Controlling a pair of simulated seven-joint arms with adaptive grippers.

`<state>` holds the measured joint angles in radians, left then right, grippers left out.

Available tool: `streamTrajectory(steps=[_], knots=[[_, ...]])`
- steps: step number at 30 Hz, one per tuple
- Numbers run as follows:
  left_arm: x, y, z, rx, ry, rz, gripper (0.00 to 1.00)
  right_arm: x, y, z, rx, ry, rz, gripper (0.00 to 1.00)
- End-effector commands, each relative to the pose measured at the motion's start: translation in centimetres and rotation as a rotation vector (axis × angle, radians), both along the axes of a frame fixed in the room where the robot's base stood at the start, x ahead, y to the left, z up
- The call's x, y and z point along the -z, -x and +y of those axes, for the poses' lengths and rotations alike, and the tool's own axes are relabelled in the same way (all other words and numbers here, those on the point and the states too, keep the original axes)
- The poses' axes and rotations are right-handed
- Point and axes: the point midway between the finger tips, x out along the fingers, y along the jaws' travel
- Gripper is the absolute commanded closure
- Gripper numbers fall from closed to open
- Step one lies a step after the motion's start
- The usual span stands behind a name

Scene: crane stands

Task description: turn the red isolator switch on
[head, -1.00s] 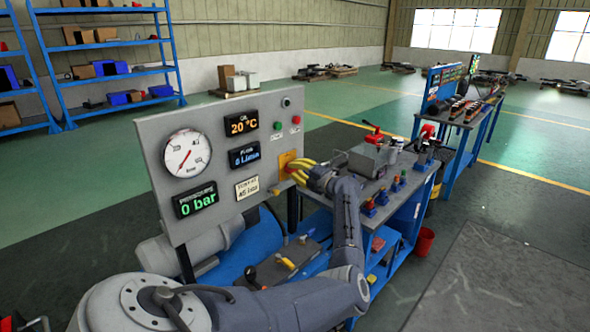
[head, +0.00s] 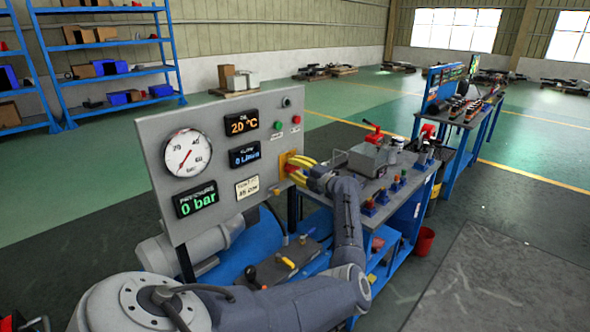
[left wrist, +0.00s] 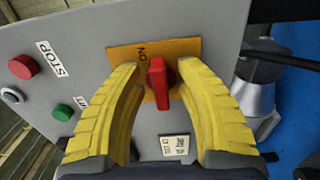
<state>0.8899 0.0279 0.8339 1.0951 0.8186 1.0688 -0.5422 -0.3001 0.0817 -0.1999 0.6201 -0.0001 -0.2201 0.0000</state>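The red isolator switch (left wrist: 157,84) shows in the left wrist view as an upright red handle on an orange plate (left wrist: 186,48), with "ON" lettering beside it. My left gripper (left wrist: 157,72) is open, with one yellow finger on each side of the handle. Gaps show between the handle and both fingers. In the head view my left gripper (head: 300,168) is at the right edge of the grey gauge panel (head: 222,134). The fingers hide the switch there, and a bit of the orange plate (head: 284,158) shows. My right gripper is not in view.
Beside the switch are a red STOP button (left wrist: 23,67) and a green button (left wrist: 62,112). The panel carries a pressure gauge (head: 188,153) and a display reading 0 bar (head: 196,199). A workbench (head: 388,215) with tools stands just right of my left arm.

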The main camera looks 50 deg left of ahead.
Motion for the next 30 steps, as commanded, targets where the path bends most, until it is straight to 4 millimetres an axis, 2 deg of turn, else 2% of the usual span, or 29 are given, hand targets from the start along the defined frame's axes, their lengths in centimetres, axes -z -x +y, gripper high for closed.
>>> streamTrajectory(steps=[7, 11, 14, 24, 30], knots=[[0.0, 0.0, -0.1, 0.001, 0.001, -0.001, 0.64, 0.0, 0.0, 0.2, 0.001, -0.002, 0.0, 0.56], [0.1, -0.2, -0.8, 0.002, 0.002, -0.001, 0.64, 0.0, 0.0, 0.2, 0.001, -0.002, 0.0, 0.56], [0.1, -0.2, -2.1, 0.002, 0.002, -0.002, 0.64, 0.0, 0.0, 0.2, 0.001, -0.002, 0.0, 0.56], [0.1, -0.7, -7.9, 0.002, 0.002, 0.0, 0.64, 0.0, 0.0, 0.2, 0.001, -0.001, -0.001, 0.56], [0.0, -0.9, -10.4, 0.001, 0.0, -0.001, 0.64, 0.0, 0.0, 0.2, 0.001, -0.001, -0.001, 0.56]])
